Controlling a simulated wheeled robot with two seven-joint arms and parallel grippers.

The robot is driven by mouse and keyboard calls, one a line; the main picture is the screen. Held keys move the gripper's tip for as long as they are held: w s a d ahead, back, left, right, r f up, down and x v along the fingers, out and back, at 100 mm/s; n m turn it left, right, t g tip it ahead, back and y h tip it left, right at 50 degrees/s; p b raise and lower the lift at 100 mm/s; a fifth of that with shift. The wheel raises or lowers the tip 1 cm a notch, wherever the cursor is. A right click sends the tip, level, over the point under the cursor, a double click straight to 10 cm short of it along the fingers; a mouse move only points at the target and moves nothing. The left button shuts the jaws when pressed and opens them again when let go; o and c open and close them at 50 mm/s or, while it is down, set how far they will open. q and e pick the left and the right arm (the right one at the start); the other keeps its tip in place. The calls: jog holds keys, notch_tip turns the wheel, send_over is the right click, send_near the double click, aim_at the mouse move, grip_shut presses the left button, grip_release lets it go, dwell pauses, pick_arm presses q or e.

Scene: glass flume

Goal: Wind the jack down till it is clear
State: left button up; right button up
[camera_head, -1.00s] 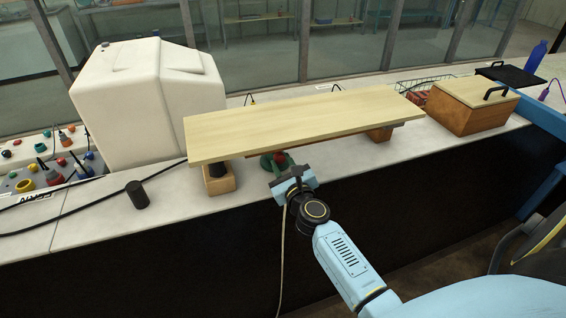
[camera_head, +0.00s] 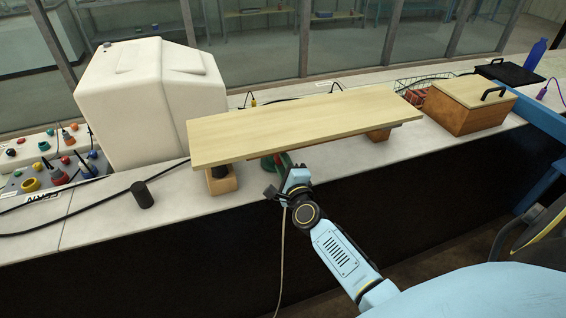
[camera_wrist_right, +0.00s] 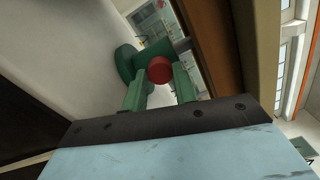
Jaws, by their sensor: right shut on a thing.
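The green jack (camera_head: 267,164) stands on the pale bench under the front edge of a long light wooden board (camera_head: 310,122). In the right wrist view the jack's green base (camera_wrist_right: 127,62) and its red knob (camera_wrist_right: 160,69) show. My right gripper (camera_wrist_right: 161,84) is shut on the red knob, one finger on each side. In the head view the right gripper (camera_head: 275,178) hides much of the jack. Whether the jack's top touches the board is hidden. My left gripper is not in view.
A wooden block (camera_head: 222,181) with a dark piece on it stands under the board's left end, another block (camera_head: 379,135) under its right. A black cylinder (camera_head: 142,195), a white tank (camera_head: 150,100) and a lidded wooden box (camera_head: 468,106) stand on the bench.

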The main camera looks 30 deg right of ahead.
jog(key=n+p, duration=0.2)
jog(key=n, duration=0.3)
jog(key=shift+n, duration=0.3)
jog(key=n+p, duration=0.1)
jog(key=n, duration=0.3)
jog(key=shift+n+p, duration=0.3)
jog(key=shift+n, duration=0.1)
jog(key=o, duration=1)
jog(key=v, duration=1.3)
jog(key=shift+s+a, duration=0.1)
jog(key=shift+s, duration=0.1)
